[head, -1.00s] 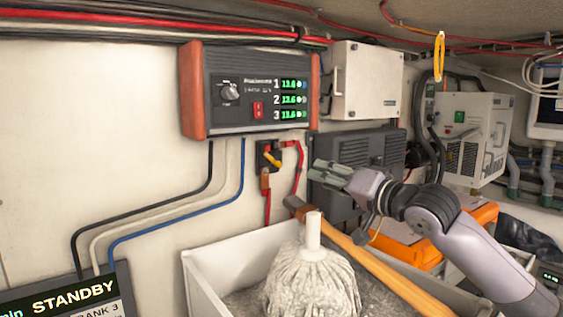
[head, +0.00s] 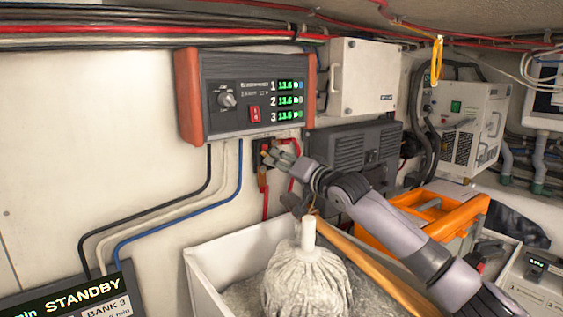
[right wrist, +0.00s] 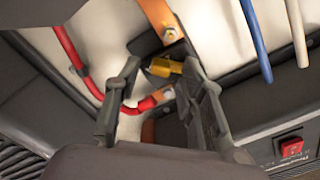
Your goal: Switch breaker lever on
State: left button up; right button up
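The breaker (head: 259,160) is a small black box on the wall below the charger panel, with red cables and copper terminals; it also shows in the right wrist view (right wrist: 150,42). Its yellow lever (right wrist: 163,67) shows in the right wrist view between my right fingertips, nearer the right finger. In the head view the gripper covers most of the lever. My right gripper (head: 276,155) is at the breaker, and its fingers stand apart in the right wrist view (right wrist: 162,75). I cannot tell whether a finger touches the lever. My left gripper is not in view.
The charger panel (head: 243,95) hangs just above the breaker. A white bin (head: 204,275) with a mop (head: 305,280) and a wooden handle (head: 385,272) stands below. An orange toolbox (head: 440,215) and a dark vented box (head: 345,150) are to the right.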

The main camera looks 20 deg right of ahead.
grip_shut()
dwell(0.4)
jog(key=shift+w+d+r+n+p, duration=0.15)
jog(key=shift+r+n+p, duration=0.55)
jog(key=shift+n, duration=0.8)
jog(key=shift+s+d+r+n+p, duration=0.15)
jog(key=shift+r+n+p, duration=0.1)
jog(key=shift+n+p, duration=1.05)
jog(key=shift+w+d+r+n+p, duration=0.15)
jog(key=shift+r+n+p, duration=0.4)
jog(key=shift+n, duration=1.15)
grip_release()
